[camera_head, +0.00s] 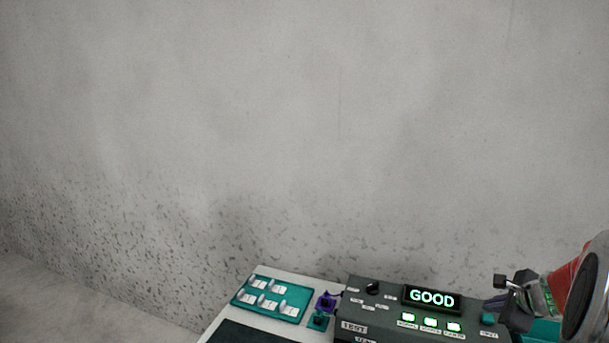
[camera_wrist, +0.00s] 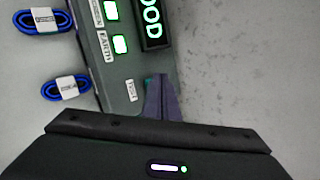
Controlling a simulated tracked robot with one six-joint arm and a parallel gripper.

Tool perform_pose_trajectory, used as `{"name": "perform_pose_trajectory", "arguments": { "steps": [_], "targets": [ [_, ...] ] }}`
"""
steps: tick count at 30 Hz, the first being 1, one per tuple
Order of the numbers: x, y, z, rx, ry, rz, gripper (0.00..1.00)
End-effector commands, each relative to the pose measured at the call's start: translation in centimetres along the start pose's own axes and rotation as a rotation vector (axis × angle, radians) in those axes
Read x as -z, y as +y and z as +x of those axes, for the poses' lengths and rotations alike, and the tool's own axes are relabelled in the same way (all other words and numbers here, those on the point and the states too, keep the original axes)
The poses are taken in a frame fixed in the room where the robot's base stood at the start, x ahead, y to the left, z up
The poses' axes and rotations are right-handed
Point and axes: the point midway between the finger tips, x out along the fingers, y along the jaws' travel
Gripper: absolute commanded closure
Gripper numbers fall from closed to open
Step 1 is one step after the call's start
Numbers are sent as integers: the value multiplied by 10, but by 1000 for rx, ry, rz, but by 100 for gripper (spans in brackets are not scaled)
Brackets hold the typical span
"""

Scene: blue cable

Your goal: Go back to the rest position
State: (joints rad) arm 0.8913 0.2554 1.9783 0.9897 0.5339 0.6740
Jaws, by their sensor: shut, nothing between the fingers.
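My gripper (camera_head: 488,303) is at the right of the head view, beside the right end of the dark grey tester (camera_head: 385,318). In the wrist view its narrow purple-grey fingers (camera_wrist: 159,82) are together and empty, close to the tester's end (camera_wrist: 123,75). I cannot tell whether they touch it. The tester's display (camera_head: 431,298) reads GOOD, with several green lights lit below it. Two coiled blue cables with white labels lie beside the tester in the wrist view, one upper (camera_wrist: 40,21) and one lower (camera_wrist: 66,87).
A teal board (camera_head: 273,300) with several pale labelled pieces lies on the light table (camera_head: 233,312) left of the tester. A small purple piece (camera_head: 327,302) and a teal piece (camera_head: 318,321) stand between them. A bare grey wall (camera_head: 300,130) fills the space behind and above.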

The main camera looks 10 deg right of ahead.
Motion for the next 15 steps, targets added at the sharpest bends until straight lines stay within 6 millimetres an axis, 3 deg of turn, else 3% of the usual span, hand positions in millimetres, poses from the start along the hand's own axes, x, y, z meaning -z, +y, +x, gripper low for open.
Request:
{"name": "perform_pose_trajectory", "arguments": {
  "steps": [5,15],
  "targets": [
    [-13,44,-12,-111,-19,-262,100],
    [-79,124,-58,-286,-105,-834,100]
  ]
}}
